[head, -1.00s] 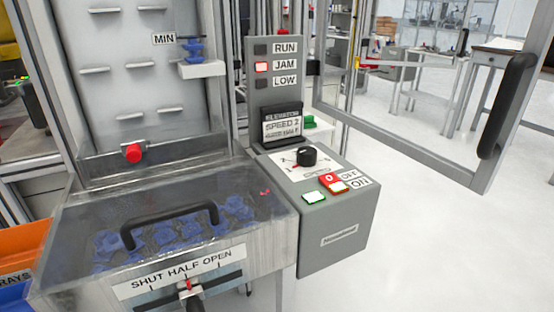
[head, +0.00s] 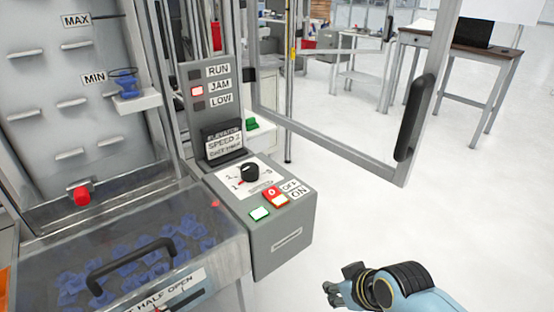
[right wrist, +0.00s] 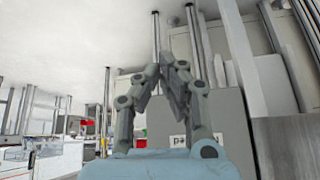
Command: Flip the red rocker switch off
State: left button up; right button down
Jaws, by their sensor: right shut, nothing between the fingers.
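The red rocker switch (head: 271,192) sits on the sloped top of the grey control box (head: 283,240), in the head view. Its upper half is red with a 0 beside the OFF label; its lower half, by the ON label, looks pale and lit. A green-edged lit button (head: 260,213) is left of it. My right gripper (head: 332,290) is low at the right of the box, apart from it and below the switch. Its fingers are together and empty; they also show in the right wrist view (right wrist: 168,64). My left gripper is not in view.
A black speed knob (head: 250,172) is just behind the switch. An indicator panel (head: 197,75) with the JAM lamp lit rises at the back. A clear-lidded bin (head: 130,235) of blue parts is at left. An open framed door (head: 345,150) stands at right. The floor there is clear.

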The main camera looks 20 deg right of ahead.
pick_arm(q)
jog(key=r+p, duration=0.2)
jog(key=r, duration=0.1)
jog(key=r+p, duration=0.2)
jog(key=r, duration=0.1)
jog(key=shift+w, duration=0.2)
pick_arm(e)
jog(key=w+a+r+n+t, duration=0.1)
jog(key=w+r, duration=0.1)
jog(key=r, duration=0.8)
jog(key=w+a+r+t+y, duration=0.1)
jog(key=w+a+r, duration=0.1)
jog(key=r, duration=0.8)
jog(key=w+a+r+n+t+y, duration=0.1)
jog(key=w+r, duration=0.3)
jog(key=r, duration=0.6)
jog(key=shift+a+r+n, duration=0.15)
jog(key=shift+a+n, duration=0.15)
jog(key=shift+a, duration=0.2)
jog(key=p, duration=0.1)
send_over(277, 193)
notch_tip(277, 193, down, 6)
jog(key=shift+s+f, duration=0.1)
jog(key=shift+f, duration=0.05)
notch_tip(277, 193, down, 3)
jog(key=shift+r, duration=0.2)
jog(key=shift+f, duration=0.6)
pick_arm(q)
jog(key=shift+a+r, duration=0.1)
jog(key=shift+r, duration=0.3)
